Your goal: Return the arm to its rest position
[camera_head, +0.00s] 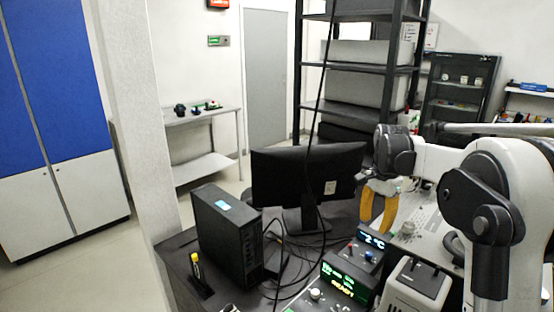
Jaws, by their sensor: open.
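My gripper (378,222) hangs from my arm in the right half of the view, with its yellow fingers pointing down. It is open and I see nothing held between the fingers. It is just right of the black monitor (295,178) and above the instruments on the bench. My white and black arm reaches in from the right edge, bent at a large joint. Part of the bench behind the arm is hidden.
A black computer tower (225,235) stands left of the monitor, with loose cables beside it. Instruments with lit displays (345,283) sit at the front. A dark shelf rack (355,68) stands behind. Clear floor (90,275) lies at the left.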

